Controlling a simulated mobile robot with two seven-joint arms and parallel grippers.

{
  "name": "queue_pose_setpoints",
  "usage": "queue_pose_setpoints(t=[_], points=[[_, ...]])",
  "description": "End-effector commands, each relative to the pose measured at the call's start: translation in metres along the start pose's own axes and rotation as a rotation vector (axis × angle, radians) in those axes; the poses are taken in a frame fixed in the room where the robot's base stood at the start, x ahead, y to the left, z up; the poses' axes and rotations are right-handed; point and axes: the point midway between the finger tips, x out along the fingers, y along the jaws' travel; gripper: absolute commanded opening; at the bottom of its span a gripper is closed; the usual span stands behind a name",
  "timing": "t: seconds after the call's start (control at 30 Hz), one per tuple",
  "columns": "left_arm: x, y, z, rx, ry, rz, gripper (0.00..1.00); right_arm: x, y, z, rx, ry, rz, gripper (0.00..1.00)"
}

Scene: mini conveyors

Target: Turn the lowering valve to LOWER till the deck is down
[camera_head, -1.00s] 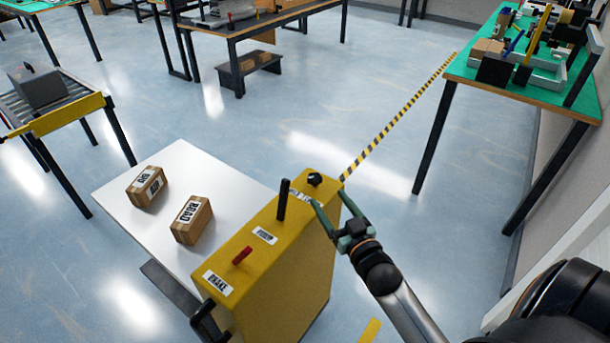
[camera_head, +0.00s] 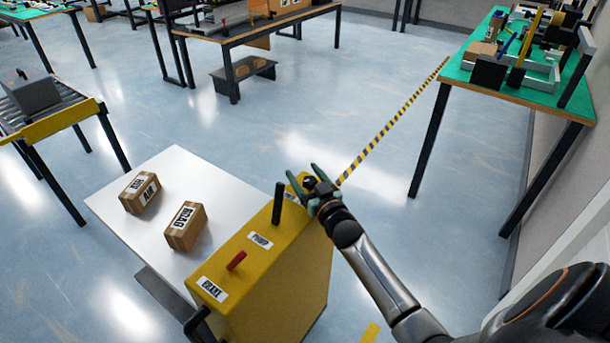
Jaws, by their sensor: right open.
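The lowering valve is a black knob (camera_head: 309,183) at the far end of the yellow lift housing (camera_head: 265,280). My right gripper (camera_head: 302,173) is open, with its green fingers on either side of the knob; I cannot tell whether they touch it. The label beside the knob is mostly hidden by the gripper. The white deck (camera_head: 150,235) stands left of the housing and carries two cardboard boxes, one near the back (camera_head: 140,192) and one nearer (camera_head: 185,226). My left gripper is out of view.
A black pump lever (camera_head: 278,203) stands upright close to the knob. A red brake lever (camera_head: 236,260) sits at the near end of the housing. A green-topped table (camera_head: 530,95) is at the right, and a roller conveyor (camera_head: 60,115) at the left. Open floor lies behind the deck.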

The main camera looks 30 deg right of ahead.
Motion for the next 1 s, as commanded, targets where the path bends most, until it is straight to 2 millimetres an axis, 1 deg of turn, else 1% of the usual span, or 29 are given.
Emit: queue_pose_setpoints(t=[0.17,0.2,0.83,0.87,1.0], points=[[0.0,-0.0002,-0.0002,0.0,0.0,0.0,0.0,-0.0001,0.0,0.0001,0.0,0.0,0.0,0.75],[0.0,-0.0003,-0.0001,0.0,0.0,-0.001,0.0,-0.0001,0.0001,0.0001,0.0,0.0,0.0,0.72],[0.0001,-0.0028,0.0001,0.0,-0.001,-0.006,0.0,-0.0004,-0.0001,0.0003,0.0,0.0,0.0,0.02],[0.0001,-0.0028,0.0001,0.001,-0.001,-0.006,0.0,-0.0004,-0.0001,0.0003,0.0,0.0,0.0,0.0],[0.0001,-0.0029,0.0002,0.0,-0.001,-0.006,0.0,-0.0005,-0.0002,0.0004,0.0,-0.001,-0.001,0.0]])
